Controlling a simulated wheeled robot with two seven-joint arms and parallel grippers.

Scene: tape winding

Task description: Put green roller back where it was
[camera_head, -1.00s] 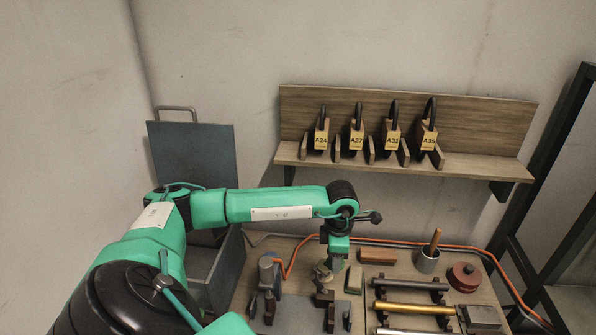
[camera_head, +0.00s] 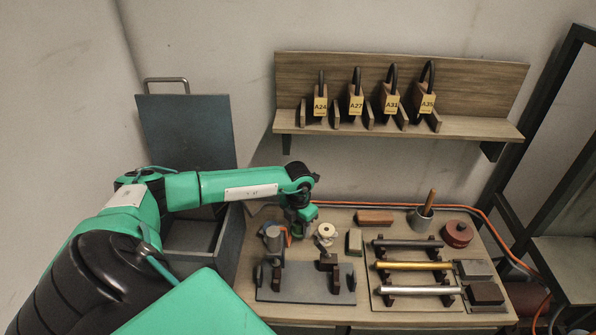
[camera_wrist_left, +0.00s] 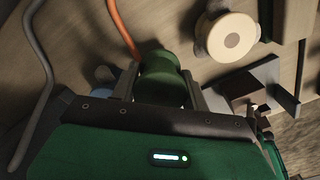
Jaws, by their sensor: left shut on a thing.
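The green roller (camera_wrist_left: 160,78) shows in the left wrist view as a dark green cylinder between the fingers of my left gripper (camera_wrist_left: 160,92). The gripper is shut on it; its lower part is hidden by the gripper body. In the head view my left gripper (camera_head: 299,222) is near the back of the workbench, behind and left of a pale tape roll (camera_head: 325,231). The roller cannot be made out clearly there. The tape roll also shows in the left wrist view (camera_wrist_left: 231,39), apart from the gripper. My right gripper is not in view.
A grey cylinder (camera_head: 273,238) and a dark fixture with upright brackets (camera_head: 305,289) are close by. A green block (camera_head: 355,241), a rack of metal rods (camera_head: 415,267), a cup (camera_head: 420,220) and a red-brown spool (camera_head: 457,234) stand rightward. An orange cable (camera_head: 375,204) runs behind.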

